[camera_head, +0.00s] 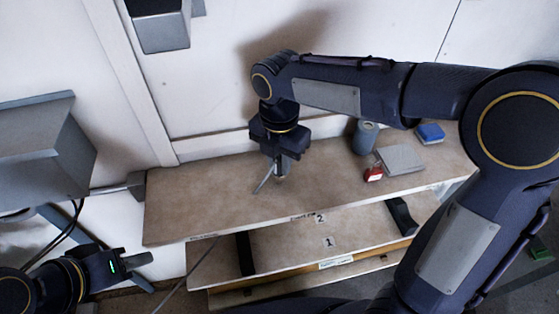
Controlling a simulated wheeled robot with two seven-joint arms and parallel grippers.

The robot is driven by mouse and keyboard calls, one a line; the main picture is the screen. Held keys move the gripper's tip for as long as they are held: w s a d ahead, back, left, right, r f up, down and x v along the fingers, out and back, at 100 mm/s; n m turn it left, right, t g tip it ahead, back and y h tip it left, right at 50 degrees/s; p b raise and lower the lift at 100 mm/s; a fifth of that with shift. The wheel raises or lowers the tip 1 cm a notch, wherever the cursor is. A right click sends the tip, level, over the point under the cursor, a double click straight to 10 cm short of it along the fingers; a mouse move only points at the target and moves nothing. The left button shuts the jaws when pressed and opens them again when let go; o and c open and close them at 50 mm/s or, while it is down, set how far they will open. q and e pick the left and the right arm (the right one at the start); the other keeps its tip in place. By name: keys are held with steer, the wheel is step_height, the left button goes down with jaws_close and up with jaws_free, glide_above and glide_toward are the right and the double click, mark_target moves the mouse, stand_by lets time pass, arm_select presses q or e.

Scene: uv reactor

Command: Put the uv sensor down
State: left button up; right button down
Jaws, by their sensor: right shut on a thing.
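My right gripper (280,172) points straight down above the left-middle part of the tan top shelf (200,205). It is shut on the uv sensor, a small grey piece mostly hidden between the fingers. A thin grey cable (264,180) hangs from there toward the shelf. I cannot tell whether the sensor touches the shelf. My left gripper (146,272) is low at the left, off the shelf's front-left corner. Its fingers are apart and nothing shows between them.
A grey-blue cylinder (365,137), a red padlock (373,174), a grey flat box (400,159) and a blue box (430,133) stand on the shelf's right part. The left shelf top is clear. Lower shelves (300,247) lie below. A grey box (40,150) is at left.

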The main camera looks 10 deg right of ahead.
mark_target(279, 159)
steer(key=c, duration=1.3)
jaws_free()
step_height(279, 159, up, 12)
steer(key=p, duration=0.3)
steer(key=s+d+f+m+t+y, duration=0.2)
steer(key=s+d+m+y, duration=0.1)
steer(key=s+d+m, duration=0.75)
steer(key=s+f+m+t, duration=0.1)
steer(key=s+f+m, duration=0.1)
steer(key=m, duration=0.4)
steer(key=s+d+f+m+t, duration=0.1)
steer(key=s+f+m, duration=0.1)
steer(key=m, duration=0.4)
steer(key=s+f+m+t, duration=0.1)
steer(key=s+f+m, duration=0.1)
steer(key=m, duration=0.4)
steer(key=shift+s+d+f+m+t+y, duration=0.15)
steer(key=shift+s+f+m+y, duration=0.05)
steer(key=shift+f, duration=0.15)
steer(key=shift+s+d+f+m+t+y, duration=0.1)
steer(key=shift+s+f+m+t+y, duration=0.1)
steer(key=shift+f, duration=0.15)
